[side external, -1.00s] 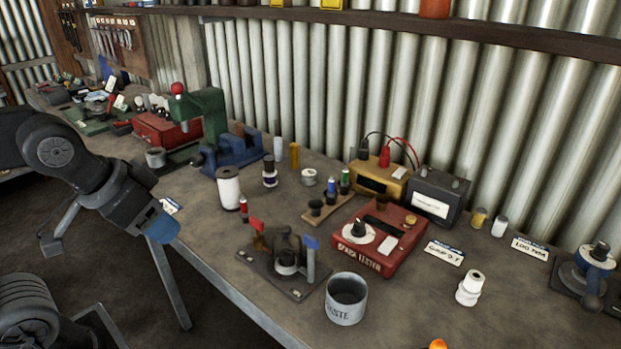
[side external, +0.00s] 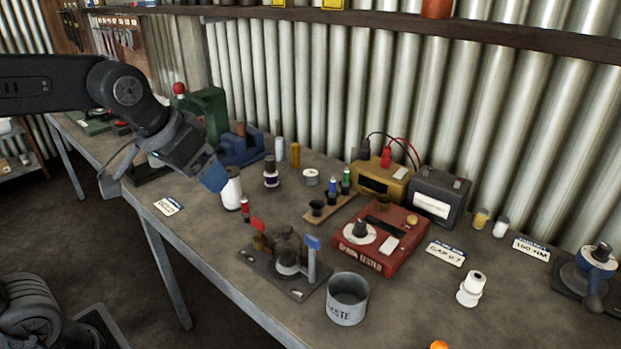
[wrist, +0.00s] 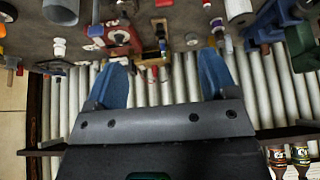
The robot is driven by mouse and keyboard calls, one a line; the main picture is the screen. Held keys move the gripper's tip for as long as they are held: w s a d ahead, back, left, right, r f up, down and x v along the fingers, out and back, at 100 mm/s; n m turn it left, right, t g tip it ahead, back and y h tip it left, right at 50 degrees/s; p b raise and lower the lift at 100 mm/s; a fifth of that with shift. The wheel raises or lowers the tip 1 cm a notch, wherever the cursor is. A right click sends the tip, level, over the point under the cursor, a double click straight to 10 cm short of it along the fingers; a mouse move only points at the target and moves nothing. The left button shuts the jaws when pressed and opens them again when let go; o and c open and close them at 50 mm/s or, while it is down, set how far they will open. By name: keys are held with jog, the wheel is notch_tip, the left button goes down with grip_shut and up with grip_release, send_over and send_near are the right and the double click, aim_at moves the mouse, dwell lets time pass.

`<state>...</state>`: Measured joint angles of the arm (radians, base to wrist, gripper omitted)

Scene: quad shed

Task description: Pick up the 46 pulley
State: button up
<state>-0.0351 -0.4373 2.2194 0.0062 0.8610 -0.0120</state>
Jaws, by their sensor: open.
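My gripper (side external: 212,174) hangs at the left in the side view, in front of the white roll (side external: 230,190) and partly covering it. In the wrist view its two blue fingers (wrist: 164,78) stand wide apart with nothing between them. I cannot pick out the 46 pulley: no readable 46 shows in either view. A fixture (side external: 288,262) with red and blue flags sits at the bench's front edge.
The grey waste cup (side external: 347,299) and red spark tester (side external: 376,240) stand mid-bench. The yellow box (side external: 384,182) and dark box (side external: 438,196) are behind them. The green press (side external: 208,110) and blue vise (side external: 240,149) stand near my gripper. A corrugated wall (side external: 480,110) closes the back.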

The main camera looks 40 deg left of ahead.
jog(key=w+a, duration=0.3)
jog(key=w, duration=1)
jog(key=n, duration=0.2)
send_over(311, 173)
jog(key=s, duration=0.3)
jog(key=shift+y, duration=0.4)
jog(key=f, duration=1.7)
jog(key=shift+s+d, duration=0.1)
jog(key=shift+d, duration=0.25)
jog(key=shift+x, duration=3)
jog(key=shift+a, duration=0.1)
jog(key=c, duration=1)
